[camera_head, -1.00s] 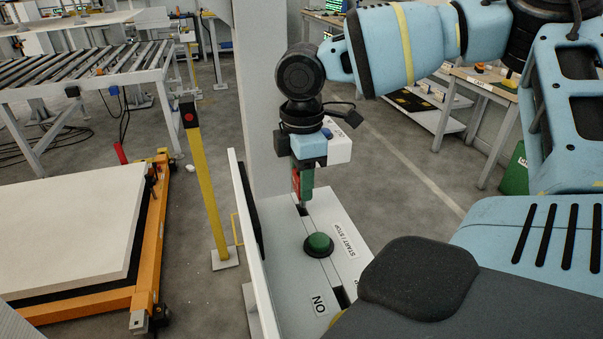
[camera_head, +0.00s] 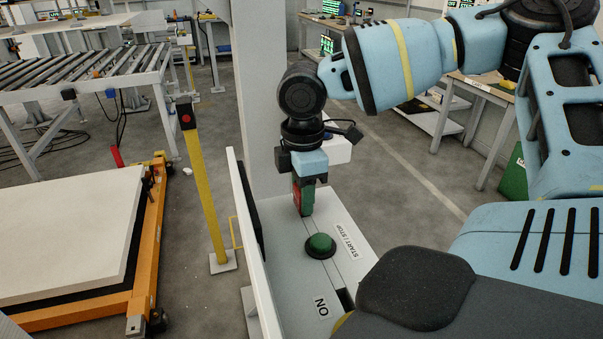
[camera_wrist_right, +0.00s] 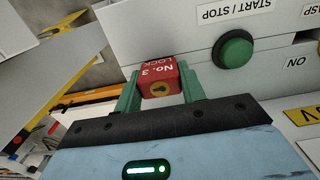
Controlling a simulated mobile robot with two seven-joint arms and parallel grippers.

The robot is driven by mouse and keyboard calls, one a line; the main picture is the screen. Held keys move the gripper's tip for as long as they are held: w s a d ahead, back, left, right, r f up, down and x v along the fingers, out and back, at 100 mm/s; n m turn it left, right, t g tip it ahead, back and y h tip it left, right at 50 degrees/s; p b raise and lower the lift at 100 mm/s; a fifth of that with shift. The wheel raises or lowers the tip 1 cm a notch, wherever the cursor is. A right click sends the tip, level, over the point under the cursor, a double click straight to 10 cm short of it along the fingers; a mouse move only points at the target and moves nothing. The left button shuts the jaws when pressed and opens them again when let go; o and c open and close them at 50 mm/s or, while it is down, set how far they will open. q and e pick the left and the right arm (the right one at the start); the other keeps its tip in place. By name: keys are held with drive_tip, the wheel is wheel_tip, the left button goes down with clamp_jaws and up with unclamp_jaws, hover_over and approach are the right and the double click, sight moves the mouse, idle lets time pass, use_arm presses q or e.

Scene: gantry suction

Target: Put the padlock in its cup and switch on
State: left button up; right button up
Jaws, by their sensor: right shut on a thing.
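My right gripper (camera_head: 303,197) is shut on the red padlock (camera_head: 297,196), its green fingers on either side of the block. In the right wrist view the padlock (camera_wrist_right: 161,80) shows "No. 3 LOCK" and a keyhole, between the fingertips (camera_wrist_right: 160,88) and close against the grey panel. The far side of the padlock is hidden. The panel (camera_head: 290,272) carries a green START / STOP button (camera_head: 320,243) and a dark slot (camera_head: 346,299) by the ON label (camera_head: 321,307). I cannot make out the padlock's cup. My left gripper is not in view.
A grey post (camera_head: 258,100) stands behind the panel, and a white upright plate (camera_head: 247,235) runs along its left side. A yellow post (camera_head: 207,185) with a red button stands further left, beside an orange pallet truck (camera_head: 150,250).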

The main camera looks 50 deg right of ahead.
drive_tip(key=shift+f, duration=0.35)
drive_tip(key=o, duration=1.1)
drive_tip(key=shift+o, duration=0.2)
drive_tip(key=shift+r, duration=4)
